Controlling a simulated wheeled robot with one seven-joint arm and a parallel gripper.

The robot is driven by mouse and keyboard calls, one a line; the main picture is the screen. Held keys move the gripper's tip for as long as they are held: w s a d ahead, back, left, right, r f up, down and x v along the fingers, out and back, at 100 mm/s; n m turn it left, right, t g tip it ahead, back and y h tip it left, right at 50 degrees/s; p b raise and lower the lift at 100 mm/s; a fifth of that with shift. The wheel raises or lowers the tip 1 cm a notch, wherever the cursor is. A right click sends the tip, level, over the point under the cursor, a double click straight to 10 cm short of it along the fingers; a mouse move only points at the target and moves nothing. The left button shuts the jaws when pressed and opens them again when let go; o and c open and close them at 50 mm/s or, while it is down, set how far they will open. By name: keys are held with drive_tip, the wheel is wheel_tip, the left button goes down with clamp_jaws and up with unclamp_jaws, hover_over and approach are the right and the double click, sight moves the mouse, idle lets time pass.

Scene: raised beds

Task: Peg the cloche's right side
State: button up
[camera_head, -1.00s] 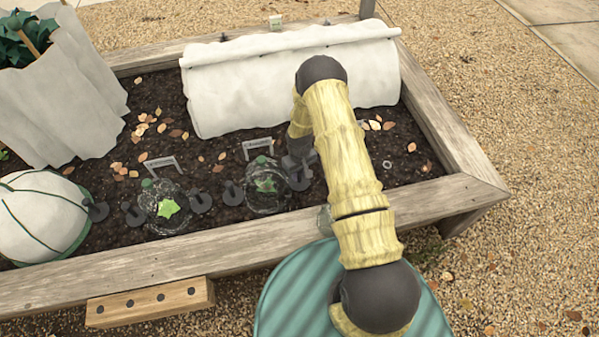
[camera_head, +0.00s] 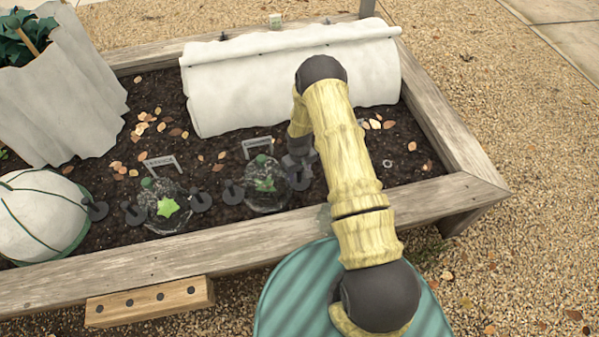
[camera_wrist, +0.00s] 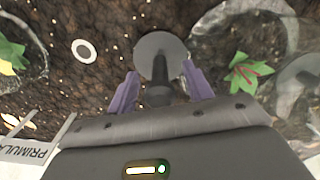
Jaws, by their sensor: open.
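My gripper (camera_wrist: 160,85) is open, its purple fingers on either side of a dark grey peg (camera_wrist: 159,47) with a round disc and a short stem. No contact shows. In the head view my arm partly hides the gripper. A clear cloche (camera_head: 264,198) over a green plant stands near the bed's front edge, with a peg (camera_head: 232,192) on its left and dark grey parts on its right. Another clear cloche (camera_head: 163,222) stands further left, with a peg (camera_head: 200,202) on its right. The wrist view shows a cloche (camera_wrist: 291,30) on the right and another plant (camera_wrist: 12,55) on the left.
The wooden bed frame (camera_head: 180,254) runs along the front. A white fabric tunnel (camera_head: 250,90) lies behind, and a white dome (camera_head: 40,215) stands at left. Small name labels (camera_head: 160,162) stand behind the cloches.

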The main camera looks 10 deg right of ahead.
wheel_tip(320, 180, up, 17)
drive_tip(key=p, duration=0.3)
drive_tip(key=shift+r, duration=0.1)
idle(0.5)
drive_tip(key=s+r+m+t, duration=0.1)
drive_tip(key=s+r, duration=0.3)
drive_tip(key=r, duration=0.4)
drive_tip(key=s+r+m, duration=0.1)
drive_tip(key=s+r, duration=0.3)
drive_tip(key=r, duration=0.3)
drive_tip(key=s+r+m+t, duration=0.2)
drive_tip(key=s+r, duration=0.6)
drive_tip(key=s, duration=0.5)
wheel_tip(320, 180, up, 26)
drive_tip(key=p, duration=2.5)
drive_tip(key=shift+f+p, duration=0.15)
drive_tip(key=shift+p, duration=0.25)
